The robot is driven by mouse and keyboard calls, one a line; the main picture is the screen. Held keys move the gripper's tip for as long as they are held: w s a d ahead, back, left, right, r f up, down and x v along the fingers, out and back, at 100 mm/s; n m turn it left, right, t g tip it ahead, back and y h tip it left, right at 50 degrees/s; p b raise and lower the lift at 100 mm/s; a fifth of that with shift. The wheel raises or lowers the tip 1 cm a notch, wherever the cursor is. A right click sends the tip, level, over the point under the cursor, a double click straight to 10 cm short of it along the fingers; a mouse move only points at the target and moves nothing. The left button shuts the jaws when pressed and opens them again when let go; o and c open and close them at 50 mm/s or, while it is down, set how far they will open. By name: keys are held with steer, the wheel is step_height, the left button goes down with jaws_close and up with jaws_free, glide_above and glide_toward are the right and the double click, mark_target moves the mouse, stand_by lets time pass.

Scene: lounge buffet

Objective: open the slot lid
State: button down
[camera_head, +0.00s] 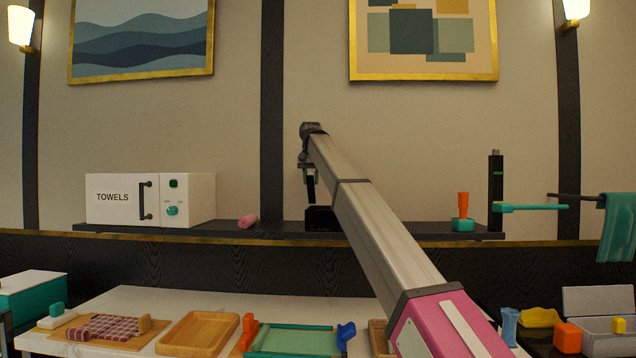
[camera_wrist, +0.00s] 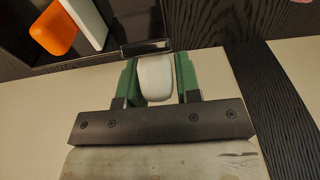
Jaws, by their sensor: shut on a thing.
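In the wrist view my gripper (camera_wrist: 155,72) has its two green fingers on either side of a rounded cream-white piece (camera_wrist: 155,80), shut on it. A dark rectangular frame (camera_wrist: 130,52) with a pale middle lies just beyond the fingertips. I cannot tell for sure whether the cream piece belongs to the slot lid. In the head view my gripper (camera_head: 310,187) points down over a small black box (camera_head: 321,221) on the dark shelf. The fingertips and the held piece are too small or hidden to make out there.
The dark shelf (camera_head: 270,232) also holds a white towel cabinet (camera_head: 190,199), a pink roll (camera_head: 248,222) and an orange-handled tool (camera_head: 462,207). In the wrist view an orange thing (camera_wrist: 54,28) and a white thing (camera_wrist: 86,22) lie at upper left. A pale counter (camera_head: 140,300) with trays stands below.

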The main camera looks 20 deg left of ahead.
stand_by(0.4)
steer(key=c, duration=0.9)
jaws_free()
steer(key=shift+w, duration=0.1)
